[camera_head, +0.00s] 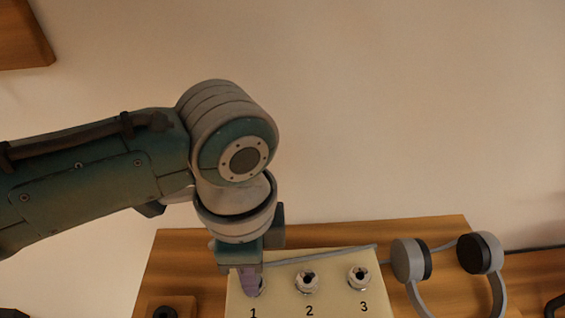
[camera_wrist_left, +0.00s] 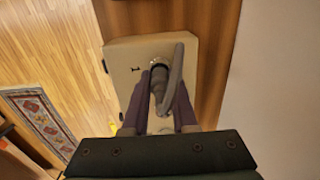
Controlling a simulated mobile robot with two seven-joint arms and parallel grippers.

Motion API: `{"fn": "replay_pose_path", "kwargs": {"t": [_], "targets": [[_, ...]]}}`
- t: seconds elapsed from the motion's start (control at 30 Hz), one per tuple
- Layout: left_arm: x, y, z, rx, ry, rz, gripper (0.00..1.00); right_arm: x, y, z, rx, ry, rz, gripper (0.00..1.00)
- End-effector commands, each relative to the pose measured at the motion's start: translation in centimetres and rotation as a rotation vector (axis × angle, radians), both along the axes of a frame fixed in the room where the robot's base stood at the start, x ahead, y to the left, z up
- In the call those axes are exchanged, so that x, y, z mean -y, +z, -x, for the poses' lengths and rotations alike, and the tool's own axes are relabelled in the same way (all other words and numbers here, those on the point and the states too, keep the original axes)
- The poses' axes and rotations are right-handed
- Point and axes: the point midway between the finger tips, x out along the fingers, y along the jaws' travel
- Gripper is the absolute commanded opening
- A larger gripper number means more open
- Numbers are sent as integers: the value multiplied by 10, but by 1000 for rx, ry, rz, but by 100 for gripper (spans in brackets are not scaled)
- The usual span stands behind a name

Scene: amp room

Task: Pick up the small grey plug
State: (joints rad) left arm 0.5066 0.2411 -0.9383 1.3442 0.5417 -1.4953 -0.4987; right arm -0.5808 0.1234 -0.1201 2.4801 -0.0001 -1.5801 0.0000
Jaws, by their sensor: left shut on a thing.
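My left gripper (camera_head: 248,282) points down at the jack marked 1 on a cream box (camera_head: 282,298). Its purple fingers are shut on the small grey plug (camera_wrist_left: 158,84), which shows between them in the left wrist view. The plug stands at the metal ring of jack 1; how deep it sits in it I cannot tell. A grey cable (camera_wrist_left: 176,66) bends from the plug. In the head view the plug is mostly hidden by the fingers. My right gripper is not in view.
Jack 2 (camera_head: 307,281) and jack 3 (camera_head: 358,278) on the box are empty. Grey headphones (camera_head: 408,260) lie right of the box, with a cable running behind the jacks. A small dark-topped block (camera_head: 171,307) is at the left. A wall rises behind the wooden table (camera_head: 190,250).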

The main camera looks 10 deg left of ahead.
Motion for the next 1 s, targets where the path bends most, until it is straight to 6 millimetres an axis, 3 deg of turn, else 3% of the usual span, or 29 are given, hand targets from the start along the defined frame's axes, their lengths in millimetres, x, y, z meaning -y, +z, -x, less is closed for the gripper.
{"fn": "replay_pose_path", "kwargs": {"t": [0.57, 0.77, 1.0], "targets": [[0, 9, -1, 1, 0, 1, 0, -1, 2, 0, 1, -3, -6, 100], [1, 42, -2, 5, -1, 4, 0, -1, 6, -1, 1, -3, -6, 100], [1, 116, -2, 9, -3, 4, 0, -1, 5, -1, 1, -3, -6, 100]]}}
